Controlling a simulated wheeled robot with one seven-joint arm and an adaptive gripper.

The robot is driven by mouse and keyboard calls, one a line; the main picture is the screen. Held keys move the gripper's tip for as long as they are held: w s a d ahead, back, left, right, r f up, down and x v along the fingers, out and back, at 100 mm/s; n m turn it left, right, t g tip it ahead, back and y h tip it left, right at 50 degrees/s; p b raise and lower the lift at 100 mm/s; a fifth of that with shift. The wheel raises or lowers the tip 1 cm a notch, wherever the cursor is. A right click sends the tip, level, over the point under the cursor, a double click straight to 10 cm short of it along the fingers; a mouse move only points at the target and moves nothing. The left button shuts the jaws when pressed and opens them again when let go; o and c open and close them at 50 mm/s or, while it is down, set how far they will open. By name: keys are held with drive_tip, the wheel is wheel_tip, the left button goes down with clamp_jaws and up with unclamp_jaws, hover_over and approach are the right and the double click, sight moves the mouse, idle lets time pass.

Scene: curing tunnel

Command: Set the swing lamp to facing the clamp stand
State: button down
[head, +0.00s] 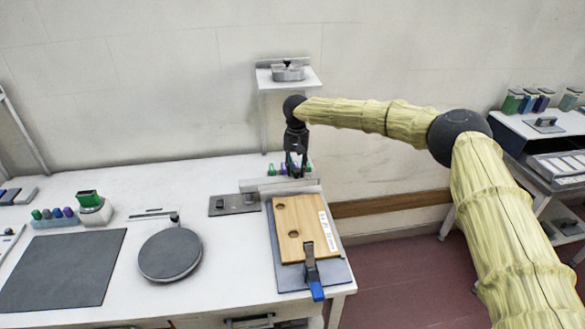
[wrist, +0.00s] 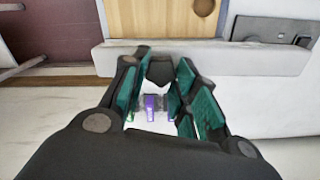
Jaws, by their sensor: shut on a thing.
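The swing lamp appears to be the long pale grey bar (head: 262,185) joined to a dark base plate (head: 234,205) at the table's back; the bar also crosses the wrist view (wrist: 240,60). It points right from its base, along the back edge of the clamp stand. The clamp stand seems to be the dark plate (head: 292,282) bearing a wooden board and a blue-handled clamp (head: 313,275). My gripper (head: 295,173) is behind the bar. In the wrist view, its fingers (wrist: 160,75) are shut on a small dark handle (wrist: 160,69) on the bar's near side.
Small coloured items (head: 279,170) stand behind the bar, beneath my gripper. A wall shelf (head: 288,80) with a metal item is above. A round dark disc (head: 170,254) and dark mat (head: 62,270) lie to the left. Another bench (head: 530,130) stands right.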

drive_tip(key=c, duration=1.1)
unclamp_jaws()
drive_tip(key=shift+w, duration=0.1)
drive_tip(key=shift+r, duration=0.15)
wheel_tip(320, 180, up, 12)
drive_tip(key=shift+f, duration=0.15)
